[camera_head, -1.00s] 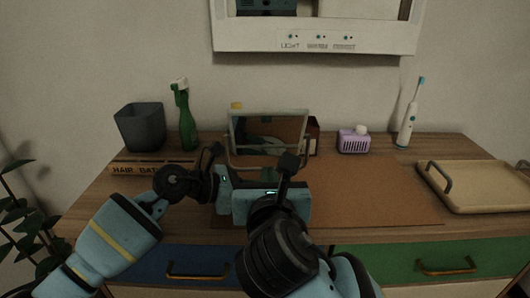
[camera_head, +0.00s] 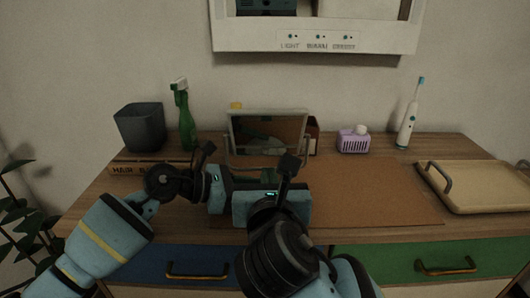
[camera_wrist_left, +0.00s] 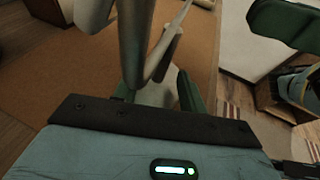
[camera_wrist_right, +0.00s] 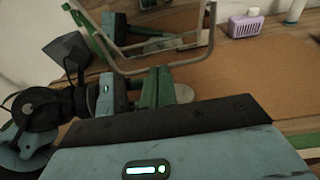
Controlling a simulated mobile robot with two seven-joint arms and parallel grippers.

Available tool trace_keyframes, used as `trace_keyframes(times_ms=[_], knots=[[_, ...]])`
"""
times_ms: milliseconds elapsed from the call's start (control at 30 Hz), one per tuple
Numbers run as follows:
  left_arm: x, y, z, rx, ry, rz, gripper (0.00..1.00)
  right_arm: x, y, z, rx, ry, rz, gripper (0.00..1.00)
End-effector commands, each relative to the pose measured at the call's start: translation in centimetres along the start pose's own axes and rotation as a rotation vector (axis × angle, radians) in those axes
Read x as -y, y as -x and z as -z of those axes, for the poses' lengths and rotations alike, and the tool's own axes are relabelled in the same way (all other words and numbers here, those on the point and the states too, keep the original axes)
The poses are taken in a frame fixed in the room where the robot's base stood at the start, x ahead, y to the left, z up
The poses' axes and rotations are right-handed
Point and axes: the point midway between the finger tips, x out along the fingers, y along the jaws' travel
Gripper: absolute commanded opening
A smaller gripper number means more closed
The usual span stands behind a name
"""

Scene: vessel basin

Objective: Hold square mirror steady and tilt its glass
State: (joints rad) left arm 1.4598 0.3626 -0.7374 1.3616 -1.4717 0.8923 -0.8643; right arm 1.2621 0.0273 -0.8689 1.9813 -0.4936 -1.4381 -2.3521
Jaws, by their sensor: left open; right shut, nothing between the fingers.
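The square mirror (camera_head: 268,131), grey-framed in a bent-tube stand, stands upright at the back middle of the dresser. Its tubes loom large in the left wrist view (camera_wrist_left: 133,40), and its frame and lower bar cross the right wrist view (camera_wrist_right: 160,68). My left gripper (camera_wrist_left: 155,88) is open, with the tubes and a pale round base just beyond its green fingers. I cannot tell whether they touch. My right gripper (camera_wrist_right: 158,84) is shut and empty, its fingertips just in front of the lower bar. In the head view, my arms hide the mirror's foot and most of both grippers' fingers.
Behind stand a dark bin (camera_head: 140,127), a green spray bottle (camera_head: 187,125), a purple basket (camera_head: 353,142) and an electric toothbrush (camera_head: 408,125). A beige tray (camera_head: 480,187) lies at right. The brown mat (camera_head: 385,195) is clear on its right side.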

Motion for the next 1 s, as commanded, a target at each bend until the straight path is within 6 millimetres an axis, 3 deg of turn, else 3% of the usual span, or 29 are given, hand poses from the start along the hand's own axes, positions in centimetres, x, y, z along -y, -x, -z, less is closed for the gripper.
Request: trace_keyframes(times_ms=[300,500,700,1000], knots=[[-0.1,6.4,0.1,-0.001,0.000,-0.004,0.41,0.0,0.0,0.0,0.000,0.000,0.000,0.00],[0.0,9.2,0.1,0.000,0.001,-0.001,0.41,0.0,0.0,0.0,0.000,0.000,0.000,0.00],[0.0,10.3,0.0,0.000,0.001,-0.001,0.41,0.0,0.0,0.0,0.000,0.000,0.000,0.00],[0.0,10.4,0.0,0.000,0.001,0.000,0.41,0.0,0.0,0.0,0.000,0.000,0.000,0.00]])
